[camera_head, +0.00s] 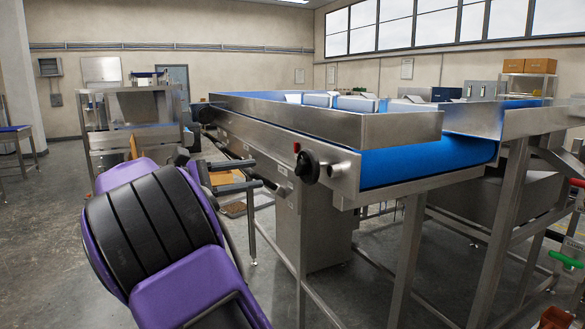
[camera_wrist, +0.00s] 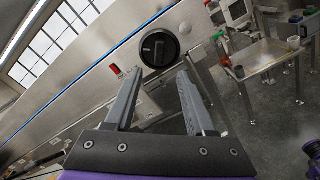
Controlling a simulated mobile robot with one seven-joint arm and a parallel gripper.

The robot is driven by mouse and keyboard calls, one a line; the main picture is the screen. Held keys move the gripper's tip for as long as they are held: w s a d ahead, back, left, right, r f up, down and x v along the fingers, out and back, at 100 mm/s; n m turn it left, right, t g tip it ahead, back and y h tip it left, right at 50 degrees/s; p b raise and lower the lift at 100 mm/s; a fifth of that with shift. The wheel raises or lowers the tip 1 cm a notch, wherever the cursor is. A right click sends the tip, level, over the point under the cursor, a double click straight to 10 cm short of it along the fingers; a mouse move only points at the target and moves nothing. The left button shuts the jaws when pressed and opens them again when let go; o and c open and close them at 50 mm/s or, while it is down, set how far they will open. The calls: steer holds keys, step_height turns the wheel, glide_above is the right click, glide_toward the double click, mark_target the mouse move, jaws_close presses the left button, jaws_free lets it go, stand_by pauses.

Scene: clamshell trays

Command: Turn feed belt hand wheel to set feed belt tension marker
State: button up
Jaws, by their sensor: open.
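The feed belt hand wheel (camera_head: 307,167) is a round black knob on the steel side of the feed belt frame. In the wrist view the hand wheel (camera_wrist: 159,49) lies beyond the fingertips, roughly centred between them, with a pale mark on its face. My gripper (camera_head: 259,172) is open and empty, left of the wheel and apart from it. In the wrist view my gripper (camera_wrist: 157,73) has both fingers spread. A small red part (camera_wrist: 115,69) sits beside the wheel; I cannot tell whether it is the tension marker. It also shows in the head view (camera_head: 296,148).
The blue feed belt (camera_head: 430,162) runs behind a steel side wall (camera_head: 340,124). A short steel tube end (camera_head: 343,169) sticks out just right of the wheel. Steel legs (camera_head: 408,255) stand below. Open floor (camera_head: 60,220) lies at the left.

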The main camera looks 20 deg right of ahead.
mark_target(298, 167)
steer(key=d, duration=1.1)
steer(key=shift+w+d, duration=0.1)
steer(key=shift+w, duration=0.05)
jaws_close()
